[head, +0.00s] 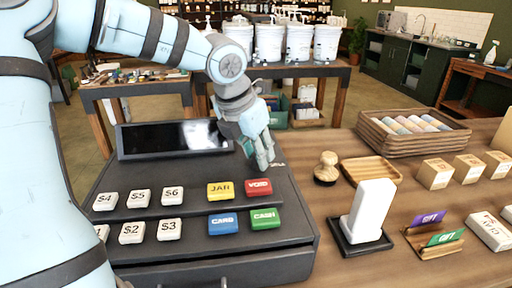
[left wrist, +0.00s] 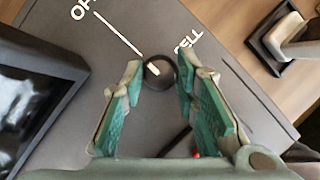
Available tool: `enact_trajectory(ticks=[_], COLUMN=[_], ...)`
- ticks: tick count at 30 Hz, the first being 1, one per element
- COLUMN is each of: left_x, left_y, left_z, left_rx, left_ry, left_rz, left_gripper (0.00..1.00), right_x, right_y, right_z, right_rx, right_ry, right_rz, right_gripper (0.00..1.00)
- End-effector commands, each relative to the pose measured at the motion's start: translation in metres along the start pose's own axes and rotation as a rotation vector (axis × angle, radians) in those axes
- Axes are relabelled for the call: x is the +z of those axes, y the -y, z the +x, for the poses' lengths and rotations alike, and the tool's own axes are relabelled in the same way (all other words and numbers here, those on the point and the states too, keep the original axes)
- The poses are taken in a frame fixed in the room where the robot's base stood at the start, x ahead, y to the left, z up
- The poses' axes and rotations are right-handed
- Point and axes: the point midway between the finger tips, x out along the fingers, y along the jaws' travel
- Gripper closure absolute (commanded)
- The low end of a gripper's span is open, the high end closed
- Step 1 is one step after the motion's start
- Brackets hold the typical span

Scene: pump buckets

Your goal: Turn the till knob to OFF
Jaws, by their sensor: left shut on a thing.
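The till (head: 191,207) is a dark sloped console with a screen and several coloured keys. In the left wrist view its round black knob (left wrist: 160,72) sits between my fingertips. A short pale mark shows on the knob, roughly in line with a white line (left wrist: 118,33) on the panel that runs toward a partly cut-off label beginning "OF" (left wrist: 80,9). A second label, partly hidden and ending in "ELL" (left wrist: 188,40), lies to the upper right. My left gripper (head: 264,163) is shut on the knob at the till's upper right corner and hides it in the head view.
The till screen (head: 174,139) stands close to the left of my gripper. A wooden stamp (head: 326,168), a wooden tray (head: 371,171) and a white upright card reader-like stand (head: 369,211) are on the counter to the right. Small boxes and gift cards lie farther right.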

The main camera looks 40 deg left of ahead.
Motion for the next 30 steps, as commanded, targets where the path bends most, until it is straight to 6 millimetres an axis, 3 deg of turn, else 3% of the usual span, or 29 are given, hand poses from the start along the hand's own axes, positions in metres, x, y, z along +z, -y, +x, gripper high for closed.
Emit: enact_trajectory(ticks=[18,19,22,30], left_x=[-0.0011,-0.0011,-0.0009,-0.0004], left_y=[0.0004,0.0004,0.0004,0.0003], left_z=[0.0011,0.0011,0.001,0.0006], left_rx=[0.017,0.017,0.017,0.017], left_ry=[-0.004,-0.004,-0.003,-0.002], left_rz=[-0.045,-0.045,-0.044,-0.044], left_gripper=[1.0,0.69,0.54,0.54], right_x=[-0.0005,-0.0005,-0.0005,-0.0006], right_y=[-0.0001,-0.0001,-0.0001,-0.0004], right_z=[-0.0052,-0.0051,-0.0051,-0.0052], right_rx=[0.0,0.0,0.0,0.0], right_ry=[0.0,0.0,0.0,0.0], right_rz=[0.0,0.0,0.0,0.0], right_gripper=[0.6,0.6,0.6,0.6])
